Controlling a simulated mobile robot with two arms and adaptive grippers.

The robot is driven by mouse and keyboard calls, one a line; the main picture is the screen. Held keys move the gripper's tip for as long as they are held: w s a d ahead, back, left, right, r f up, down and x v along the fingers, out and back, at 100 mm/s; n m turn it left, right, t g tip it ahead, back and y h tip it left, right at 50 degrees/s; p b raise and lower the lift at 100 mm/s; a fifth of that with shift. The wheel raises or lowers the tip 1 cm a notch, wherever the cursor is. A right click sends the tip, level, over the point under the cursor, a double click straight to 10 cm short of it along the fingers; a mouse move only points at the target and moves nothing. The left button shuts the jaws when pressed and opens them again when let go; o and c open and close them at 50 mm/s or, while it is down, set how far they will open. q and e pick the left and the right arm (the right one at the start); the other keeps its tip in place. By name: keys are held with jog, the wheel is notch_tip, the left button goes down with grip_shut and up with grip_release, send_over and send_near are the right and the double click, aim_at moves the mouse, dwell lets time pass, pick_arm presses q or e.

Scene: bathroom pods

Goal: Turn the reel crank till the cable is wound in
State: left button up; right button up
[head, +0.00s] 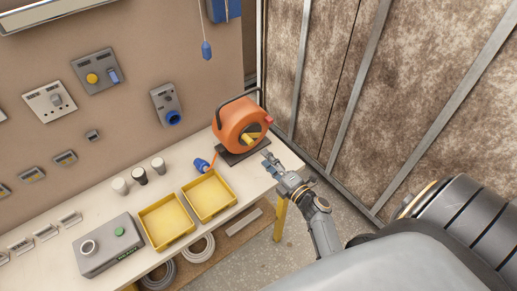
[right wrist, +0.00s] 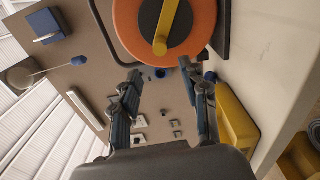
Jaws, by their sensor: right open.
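The orange cable reel (head: 232,127) stands on a dark base at the far right end of the bench. It fills the top of the right wrist view (right wrist: 203,25). Its yellow crank (head: 248,138) lies across the face turned toward me and shows as a yellow bar in the right wrist view (right wrist: 166,22). A blue plug (head: 201,165) on a short stretch of orange cable lies on the bench left of the reel. My right gripper (head: 268,160) is open and empty, just in front of the reel and apart from the crank. My left gripper is out of view.
Two yellow trays (head: 166,221) (head: 209,196), several small cups (head: 140,176) and a grey box with a green button (head: 107,245) stand on the bench. Sockets line the wall. A brown panel wall (head: 340,80) closes the right side. Coiled cables lie below the bench.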

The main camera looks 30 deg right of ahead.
jog(key=shift+s+d, duration=0.1)
jog(key=shift+s, duration=1.15)
